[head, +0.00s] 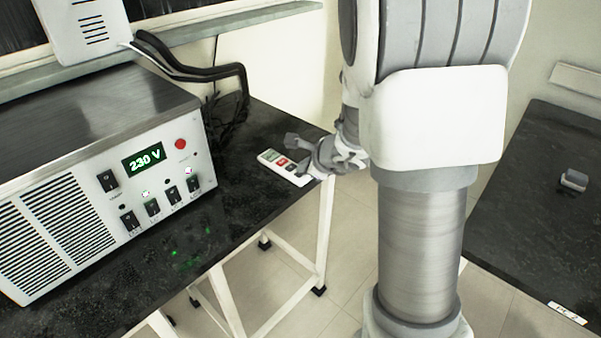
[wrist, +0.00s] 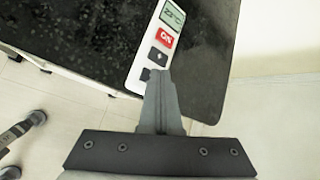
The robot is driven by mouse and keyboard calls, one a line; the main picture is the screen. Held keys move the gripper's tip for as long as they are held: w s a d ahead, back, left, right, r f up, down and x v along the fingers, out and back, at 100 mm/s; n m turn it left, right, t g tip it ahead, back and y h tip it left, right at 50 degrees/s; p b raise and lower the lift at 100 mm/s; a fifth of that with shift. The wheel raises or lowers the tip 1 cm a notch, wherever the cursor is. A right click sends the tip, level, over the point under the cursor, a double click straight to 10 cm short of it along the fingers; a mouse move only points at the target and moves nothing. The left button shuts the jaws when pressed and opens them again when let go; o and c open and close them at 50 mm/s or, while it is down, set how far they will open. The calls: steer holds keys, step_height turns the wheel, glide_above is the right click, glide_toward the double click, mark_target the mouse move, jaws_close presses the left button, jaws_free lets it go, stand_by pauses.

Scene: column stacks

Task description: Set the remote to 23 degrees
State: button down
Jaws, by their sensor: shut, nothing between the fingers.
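The white remote (head: 266,157) lies on the dark bench top near its right edge. In the wrist view the remote (wrist: 151,45) shows a greenish display (wrist: 173,14) with a reading in °C whose second digit I cannot read surely. A red ON button (wrist: 164,40) sits below the display, with dark buttons (wrist: 162,62) lower down. My gripper (head: 294,142) is over the remote's near end. In the wrist view my gripper (wrist: 158,74) is shut and empty, its tip beside the lower buttons and partly hiding one. I cannot tell whether it touches.
Another dark table (head: 545,190) with a small grey object (head: 574,180) is at the right. Floor lies between the tables.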

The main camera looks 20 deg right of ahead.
mark_target(304, 176)
steer(key=shift+r+p, duration=0.5)
steer(key=shift+r, duration=0.2)
step_height(304, 176, up, 5)
steer(key=p, duration=0.4)
steer(key=shift+r, duration=0.1)
stand_by(0.7)
